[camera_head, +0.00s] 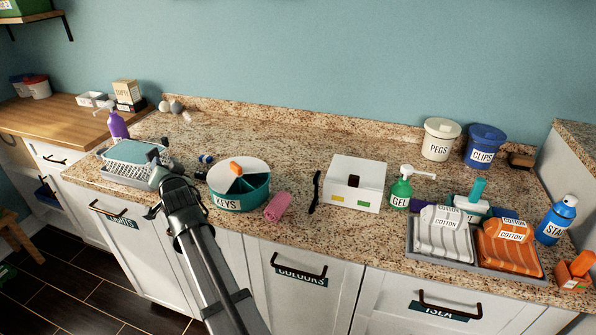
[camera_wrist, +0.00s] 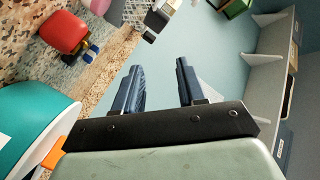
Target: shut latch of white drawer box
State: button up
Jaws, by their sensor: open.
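The white drawer box (camera_head: 340,171) stands on the speckled counter, right of centre in the head view. A dark brown piece (camera_head: 353,181) shows near its front top edge, with a yellow and a green patch on the front face. Whether the latch is open or shut is too small to tell. My gripper (camera_head: 155,156) is well left of the box, between the teal basket and the KEYS bowl. In the wrist view its two dark fingers (camera_wrist: 159,75) are apart with nothing between them. The white box is not visible in the wrist view.
The teal-rimmed KEYS bowl (camera_head: 232,201) and a pink rolled cloth (camera_head: 277,207) lie between my gripper and the box. A black slim object (camera_head: 315,191) lies just left of the box; a green GEL pump bottle (camera_head: 401,191) stands just right. Bare counter lies behind the box.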

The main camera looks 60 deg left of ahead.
jog(key=w+a+r+t+h, duration=0.1)
jog(key=w+a+r, duration=0.15)
jog(key=w, duration=0.35)
jog(key=w+a+r+t, duration=0.1)
jog(key=w+r, duration=0.3)
jog(key=w, duration=0.1)
jog(key=m+h, duration=0.1)
jog(key=h, duration=1.5)
send_near(317, 174)
jog(key=shift+g, duration=0.3)
jog(key=f, duration=0.9)
jog(key=shift+w+d, duration=0.2)
jog(key=shift+w, duration=0.05)
grip_shut()
